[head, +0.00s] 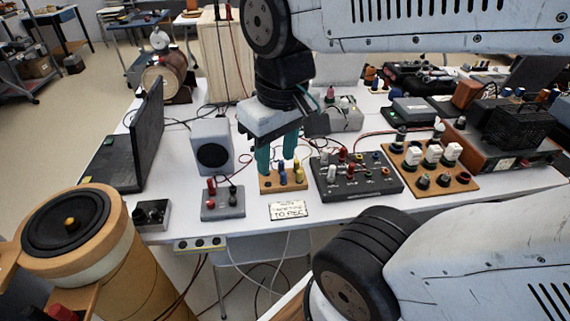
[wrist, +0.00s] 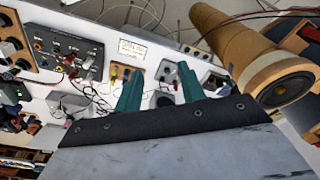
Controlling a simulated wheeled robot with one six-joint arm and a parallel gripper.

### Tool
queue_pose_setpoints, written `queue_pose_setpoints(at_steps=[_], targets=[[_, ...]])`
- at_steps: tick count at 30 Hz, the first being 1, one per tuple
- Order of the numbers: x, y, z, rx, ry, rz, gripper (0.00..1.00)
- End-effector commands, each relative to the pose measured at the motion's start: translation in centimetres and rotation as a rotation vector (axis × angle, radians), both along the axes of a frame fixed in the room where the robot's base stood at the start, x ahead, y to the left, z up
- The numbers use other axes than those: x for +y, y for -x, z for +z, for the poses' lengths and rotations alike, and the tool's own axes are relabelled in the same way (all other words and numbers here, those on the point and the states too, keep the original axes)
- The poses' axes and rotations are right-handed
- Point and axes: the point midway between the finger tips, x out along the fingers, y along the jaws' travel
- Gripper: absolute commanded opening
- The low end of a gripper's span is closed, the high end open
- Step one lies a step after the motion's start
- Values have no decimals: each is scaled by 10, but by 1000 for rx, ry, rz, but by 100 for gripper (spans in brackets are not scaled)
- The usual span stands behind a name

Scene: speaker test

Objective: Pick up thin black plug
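A thin dark plug (head: 233,191) stands upright in a small grey block (head: 222,206) near the table's front edge, beside a red plug (head: 211,187). I cannot be sure that it is the plug meant, as other dark plugs stand on nearby boards. My gripper (head: 276,168) has two teal fingers, pointing down and spread apart with nothing visible between them. In the wrist view my gripper (wrist: 160,69) frames the grey block (wrist: 165,73).
A grey speaker box (head: 211,146) stands behind the grey block. A black panel box (head: 355,178) and a wooden board (head: 460,183) with several plugs are to the right. A small label (head: 289,210) lies in front. A large cylinder speaker (head: 70,225) stands at front left.

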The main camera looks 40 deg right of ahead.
Motion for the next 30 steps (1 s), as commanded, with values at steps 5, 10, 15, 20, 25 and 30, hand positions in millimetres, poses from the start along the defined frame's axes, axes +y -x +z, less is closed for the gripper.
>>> queue_pose_setpoints(at_steps=[5,10,15,20,25,30], targets=[[-17,-60,-17,13,-4,-36,40],[-47,-125,-51,11,-8,-78,40],[-86,-181,-101,8,-8,-121,40],[-124,-218,-154,5,-6,-157,40],[-151,-237,-195,0,-4,-183,40],[-162,-244,-216,-2,-2,-190,40]])
